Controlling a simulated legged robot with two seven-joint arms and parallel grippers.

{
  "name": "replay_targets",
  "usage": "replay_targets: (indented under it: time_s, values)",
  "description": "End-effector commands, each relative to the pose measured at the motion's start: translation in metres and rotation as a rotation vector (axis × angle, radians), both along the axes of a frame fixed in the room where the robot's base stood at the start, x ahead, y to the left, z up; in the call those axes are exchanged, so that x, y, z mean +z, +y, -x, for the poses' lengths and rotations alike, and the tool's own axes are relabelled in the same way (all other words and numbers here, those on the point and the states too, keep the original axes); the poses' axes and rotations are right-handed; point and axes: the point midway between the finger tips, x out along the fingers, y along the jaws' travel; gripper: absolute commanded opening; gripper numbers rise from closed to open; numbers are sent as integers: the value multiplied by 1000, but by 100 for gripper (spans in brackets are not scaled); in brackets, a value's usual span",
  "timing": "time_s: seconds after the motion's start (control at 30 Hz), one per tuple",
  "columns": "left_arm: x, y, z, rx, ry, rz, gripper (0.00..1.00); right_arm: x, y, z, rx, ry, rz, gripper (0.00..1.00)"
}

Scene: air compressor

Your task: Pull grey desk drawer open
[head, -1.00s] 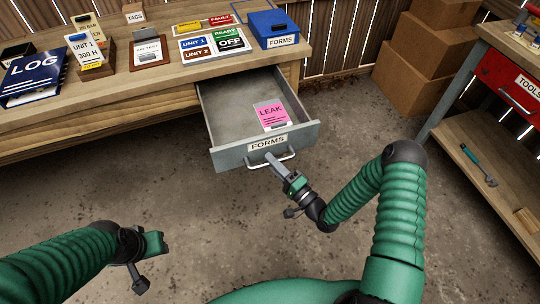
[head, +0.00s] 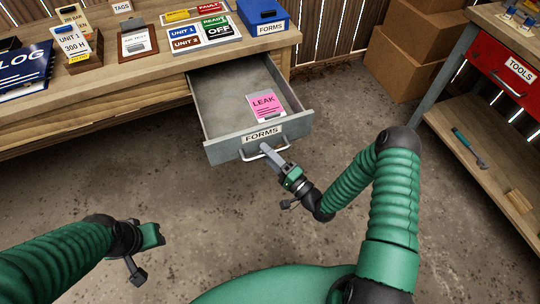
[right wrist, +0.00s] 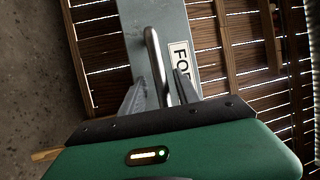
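The grey desk drawer (head: 225,149) stands well out from the wooden desk, its inside open to view. Its front has a FORMS label (head: 262,134) and a metal bar handle (head: 277,152). My right gripper (head: 268,153) is at the handle. In the right wrist view, the handle (right wrist: 154,60) runs between the two separated fingers of my right gripper (right wrist: 160,85), with small gaps visible beside it.
A pink LEAK card (head: 265,103) lies in the drawer. The desk top (head: 150,75) holds a LOG binder (head: 22,68), signs and a blue FORMS box (head: 262,14). Cardboard boxes (head: 405,65) and a bench with a red TOOLS drawer (head: 500,65) stand right. Floor before the drawer is clear.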

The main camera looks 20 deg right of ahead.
Motion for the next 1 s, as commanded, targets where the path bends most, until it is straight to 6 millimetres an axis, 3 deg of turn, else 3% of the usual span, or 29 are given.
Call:
replay_targets:
  time_s: [0.17, 0.63, 0.8, 1.0]
  values:
    - [3, 0, 0, 0, 0, 0, 36, -3, -9, 17, -2, 3, 1, 38]
    - [14, 0, 0, 0, 0, 0, 36, -28, -62, 130, -3, 4, -1, 38]
    - [14, 0, 0, 0, 0, 0, 36, -32, -70, 148, -2, 4, -1, 38]
    - [14, 0, 0, 0, 0, 0, 36, -32, -71, 150, 0, 3, -1, 38]
